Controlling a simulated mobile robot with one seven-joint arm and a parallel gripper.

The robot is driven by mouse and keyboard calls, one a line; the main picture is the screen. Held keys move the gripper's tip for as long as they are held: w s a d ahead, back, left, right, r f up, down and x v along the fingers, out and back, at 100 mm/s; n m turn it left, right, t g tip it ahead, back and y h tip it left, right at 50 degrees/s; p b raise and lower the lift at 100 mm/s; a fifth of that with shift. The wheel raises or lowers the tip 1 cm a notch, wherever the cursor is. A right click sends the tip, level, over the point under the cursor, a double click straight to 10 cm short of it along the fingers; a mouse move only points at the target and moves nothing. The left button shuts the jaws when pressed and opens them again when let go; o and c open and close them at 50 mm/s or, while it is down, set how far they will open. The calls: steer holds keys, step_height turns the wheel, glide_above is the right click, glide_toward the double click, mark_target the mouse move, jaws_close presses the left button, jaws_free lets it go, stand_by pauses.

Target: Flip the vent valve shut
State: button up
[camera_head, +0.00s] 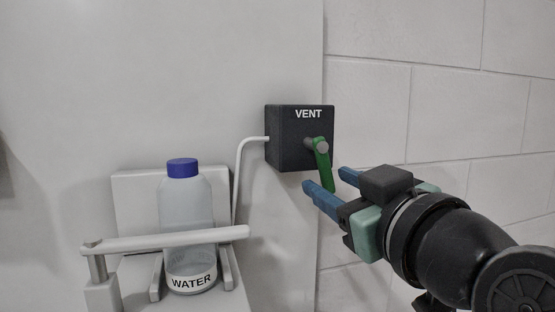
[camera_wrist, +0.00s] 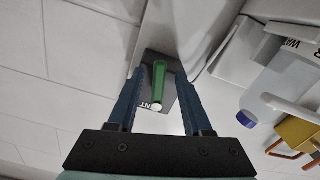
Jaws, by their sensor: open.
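The vent valve is a dark box (camera_head: 285,140) marked VENT, fixed to the wall panel. Its green lever (camera_head: 322,165) hangs down from a grey pivot, tilted slightly right at its lower end. My gripper (camera_head: 328,180) is open, with blue fingers just below and to the right of the box, near the lever's lower end. In the wrist view the green lever (camera_wrist: 159,80) lies between the two open fingers (camera_wrist: 157,85), with a gap on each side. I cannot tell from these views how deep the lever sits between the fingers.
A water bottle (camera_head: 187,225) with a blue cap stands in a white holder at lower left, behind a pale bar (camera_head: 165,240). A thin white tube (camera_head: 238,175) runs from the box's left side down behind the bottle. A white block wall (camera_head: 440,110) is at right.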

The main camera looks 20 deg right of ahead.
steer(key=shift+w+p, duration=0.3)
steer(key=shift+w, duration=0.8)
jaws_close()
